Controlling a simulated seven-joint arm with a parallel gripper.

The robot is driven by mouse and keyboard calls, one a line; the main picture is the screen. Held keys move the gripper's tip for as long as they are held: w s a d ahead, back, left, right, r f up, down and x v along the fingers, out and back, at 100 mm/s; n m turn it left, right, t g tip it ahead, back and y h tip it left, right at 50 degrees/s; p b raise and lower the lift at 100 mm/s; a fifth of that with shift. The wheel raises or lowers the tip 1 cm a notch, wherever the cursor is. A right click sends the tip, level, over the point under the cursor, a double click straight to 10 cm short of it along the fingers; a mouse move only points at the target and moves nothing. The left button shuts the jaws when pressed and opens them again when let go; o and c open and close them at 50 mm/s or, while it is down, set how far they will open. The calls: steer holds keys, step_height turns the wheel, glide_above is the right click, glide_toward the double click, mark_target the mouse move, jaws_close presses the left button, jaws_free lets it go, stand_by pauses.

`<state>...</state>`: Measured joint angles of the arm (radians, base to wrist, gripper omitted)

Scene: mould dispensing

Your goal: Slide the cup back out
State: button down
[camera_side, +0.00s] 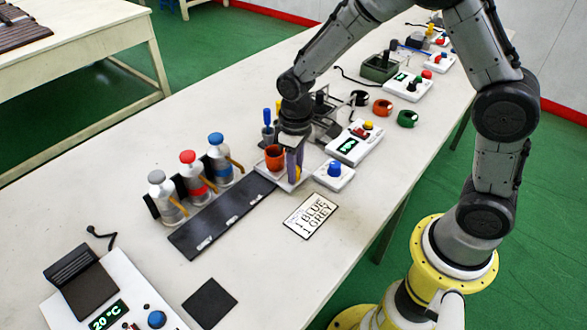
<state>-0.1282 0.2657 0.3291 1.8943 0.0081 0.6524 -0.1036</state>
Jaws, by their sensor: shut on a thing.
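The orange-red cup (275,157) stands upright at the near side of a small white base, just right of the blue-capped dispenser. My gripper (289,158) is low over this spot, pointing down, shut on the cup as far as I can make out. The wrist and the purple upright part beside the cup hide some of the grip. Three dispensers with orange levers stand in a row: grey (167,197), red (196,176) and blue (224,160). A long black plate (222,217) lies in front of them.
A white box with a blue button (334,174) stands right of the cup. A card reading "1 BLUE 1 GREY" (311,216) lies in front. A heater (105,305) reading 20 °C and a black mat (209,303) are at the near left.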

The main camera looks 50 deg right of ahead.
steer(key=shift+d, duration=0.3)
steer(key=c, duration=0.7)
jaws_free()
steer(key=shift+o, duration=0.2)
step_height(320, 180, up, 14)
